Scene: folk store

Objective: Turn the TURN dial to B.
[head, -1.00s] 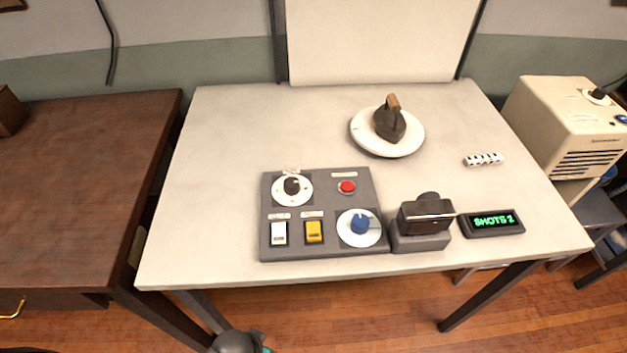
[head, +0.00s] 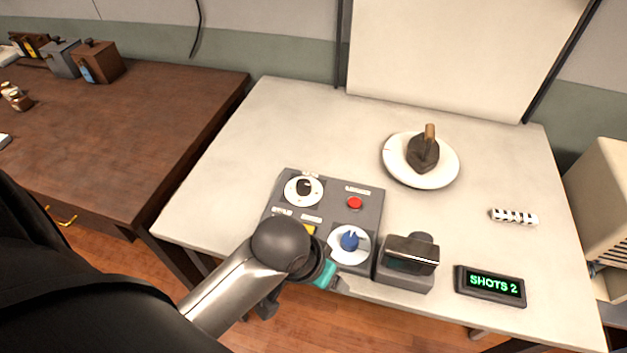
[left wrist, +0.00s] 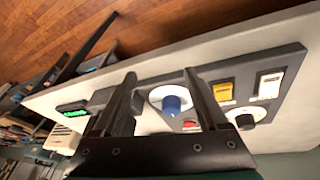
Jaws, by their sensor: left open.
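A grey control panel (head: 325,212) lies on the pale table. It carries a dial with a black knob (head: 303,187) at the far left and a dial with a blue knob (head: 350,240) at the near right. The labels are too small to read, so I cannot tell which dial is TURN. My left gripper (head: 330,276) is at the panel's near edge, close to the blue dial and apart from it. In the left wrist view the blue knob (left wrist: 172,103) shows between its open, empty fingers (left wrist: 160,75). My left arm hides the panel's near-left part. My right gripper is out of view.
A red button (head: 354,203) is on the panel; white (left wrist: 270,84) and yellow (left wrist: 223,92) switches show from the wrist. A dark boxy device (head: 408,262) and a "SHOTS 2" display (head: 490,285) stand right.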

